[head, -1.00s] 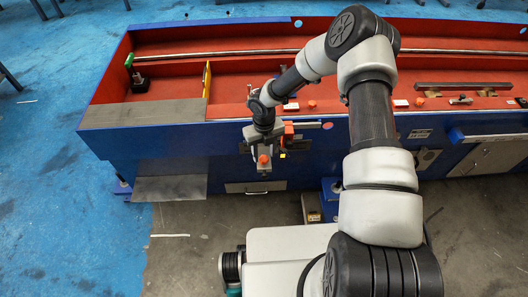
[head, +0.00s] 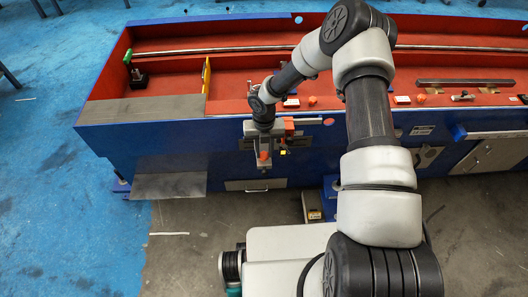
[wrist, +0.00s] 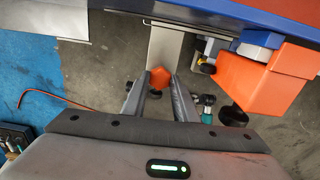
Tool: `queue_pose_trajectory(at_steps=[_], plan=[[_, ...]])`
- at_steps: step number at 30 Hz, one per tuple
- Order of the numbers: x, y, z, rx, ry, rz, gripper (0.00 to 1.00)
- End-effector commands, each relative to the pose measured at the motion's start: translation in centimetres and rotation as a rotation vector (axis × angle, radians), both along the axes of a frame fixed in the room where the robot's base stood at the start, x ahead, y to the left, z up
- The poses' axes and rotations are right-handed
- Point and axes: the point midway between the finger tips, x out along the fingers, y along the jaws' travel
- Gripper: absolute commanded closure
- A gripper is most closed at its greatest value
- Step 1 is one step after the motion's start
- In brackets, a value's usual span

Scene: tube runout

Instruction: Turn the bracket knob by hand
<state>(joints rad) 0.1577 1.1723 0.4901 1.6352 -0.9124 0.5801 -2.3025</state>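The bracket knob (wrist: 160,78) is a small orange faceted knob in the wrist view, in front of a pale metal bracket plate (wrist: 165,45). My gripper (wrist: 159,84) has its two fingers apart, with the knob between the fingertips. The right fingertip looks very near the knob; I cannot tell whether either finger touches it. In the head view the orange knob (head: 264,156) shows just below my wrist, at the front of the blue machine.
A larger orange part (wrist: 262,85) with dark knobs sits close on the right in the wrist view. The blue machine with a red trough (head: 170,85) stretches behind. A grey plate (head: 168,187) sticks out low at its left. Bare floor lies in front.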

Motion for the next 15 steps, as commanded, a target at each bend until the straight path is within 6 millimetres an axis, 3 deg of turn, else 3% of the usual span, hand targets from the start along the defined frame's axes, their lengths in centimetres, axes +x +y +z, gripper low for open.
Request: queue_pose_trajectory(at_steps=[1,3,15], plan=[[0.06,-0.01,0.03,-0.001,-0.001,0.006,0.67],[0.05,-0.01,0.03,0.000,-0.001,0.009,0.55],[0.03,0.00,0.55,0.000,-0.001,0.013,0.55]])
